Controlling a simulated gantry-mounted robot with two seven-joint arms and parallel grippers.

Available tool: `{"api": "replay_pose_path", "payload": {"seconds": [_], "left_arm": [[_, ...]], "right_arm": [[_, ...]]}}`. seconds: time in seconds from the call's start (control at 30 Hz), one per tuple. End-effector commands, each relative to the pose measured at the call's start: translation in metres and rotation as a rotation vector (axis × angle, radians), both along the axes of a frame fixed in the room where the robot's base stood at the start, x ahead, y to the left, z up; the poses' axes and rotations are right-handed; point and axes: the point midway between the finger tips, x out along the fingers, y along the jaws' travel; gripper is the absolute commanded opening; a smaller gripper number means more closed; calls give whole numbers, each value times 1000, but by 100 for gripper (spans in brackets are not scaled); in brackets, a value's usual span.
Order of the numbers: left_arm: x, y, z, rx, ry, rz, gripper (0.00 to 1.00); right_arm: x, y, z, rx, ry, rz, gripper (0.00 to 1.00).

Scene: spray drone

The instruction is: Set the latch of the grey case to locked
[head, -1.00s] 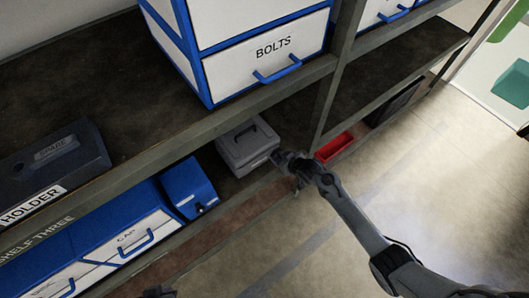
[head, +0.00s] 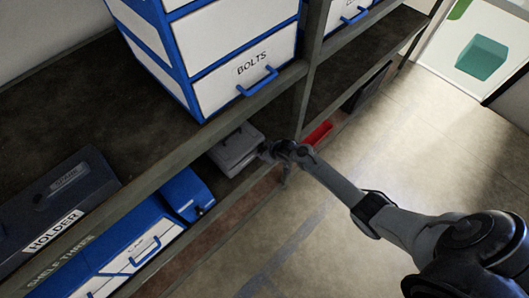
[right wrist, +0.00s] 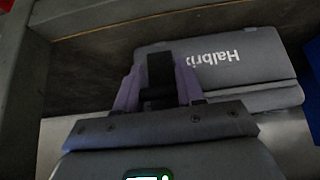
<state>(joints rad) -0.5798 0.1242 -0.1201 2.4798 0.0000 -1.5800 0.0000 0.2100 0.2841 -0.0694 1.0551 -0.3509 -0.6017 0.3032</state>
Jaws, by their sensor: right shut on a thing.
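The grey case (head: 238,148) sits on the lower shelf below the BOLTS drawers. In the right wrist view the grey case (right wrist: 265,75) shows upside-down lettering, partly hidden by my gripper. My right gripper (head: 268,151) is at the case's front side. In the right wrist view its purple-grey fingers (right wrist: 158,88) are closed on a dark part at the case's edge, which looks like the latch (right wrist: 160,70). The latch's setting cannot be told. My left gripper is not in view.
Blue-and-white bins (head: 125,255) stand left of the case, and a red bin (head: 318,133) lies to its right. The BOLTS drawer unit (head: 245,75) stands on the shelf above. A shelf edge (head: 225,115) runs over the case. The floor in front is open.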

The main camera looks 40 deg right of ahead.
Motion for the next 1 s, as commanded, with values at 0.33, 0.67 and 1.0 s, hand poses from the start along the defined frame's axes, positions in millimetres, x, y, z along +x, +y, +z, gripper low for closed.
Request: {"api": "replay_pose_path", "payload": {"seconds": [0.33,0.67,1.0], "left_arm": [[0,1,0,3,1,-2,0],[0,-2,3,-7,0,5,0],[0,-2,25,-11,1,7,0]], "right_arm": [[0,0,0,0,1,0,64],[-3,0,4,0,0,0,64],[-29,-3,46,0,-1,1,64]]}}
